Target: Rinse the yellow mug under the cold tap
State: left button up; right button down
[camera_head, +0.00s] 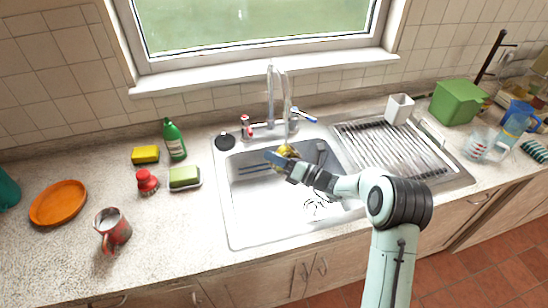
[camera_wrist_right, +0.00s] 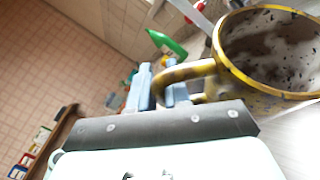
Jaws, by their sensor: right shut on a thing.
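The yellow mug (camera_head: 288,151) is over the back part of the sink basin (camera_head: 240,222), partly hidden by my right gripper (camera_head: 277,160). In the right wrist view my right gripper (camera_wrist_right: 163,88) is shut on the handle of the mug (camera_wrist_right: 228,72). The mug's grey inside has many dark specks. The tall metal faucet (camera_head: 270,88) stands behind the basin, close to the mug in the picture. A blue-marked tap lever (camera_head: 304,115) is at its right and a red-marked tap (camera_head: 246,126) at its left. I cannot tell whether water runs. My left gripper is out of view.
A drainer (camera_head: 392,150) with a white cup (camera_head: 398,108) is at right. The basin's front is mostly free.

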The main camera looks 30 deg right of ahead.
jog(key=shift+d, duration=0.1)
jog(key=shift+s+d, duration=0.2)
jog(key=shift+s, duration=0.2)
jog(key=shift+w, duration=0.1)
dwell(0.3)
jog(key=shift+w+a, duration=0.3)
jog(key=shift+w, duration=0.05)
jog(key=shift+s+d, duration=0.1)
jog(key=shift+s, duration=0.05)
jog(key=shift+s+d, duration=0.25)
jog(key=shift+s, duration=0.05)
jog(key=shift+w+a, duration=0.1)
jog(key=shift+w, duration=0.05)
jog(key=shift+w+a+p, duration=0.25)
jog(key=shift+w+p, duration=0.05)
jog(key=shift+p, duration=0.1)
jog(key=shift+s+d, duration=0.1)
jog(key=shift+s, duration=0.05)
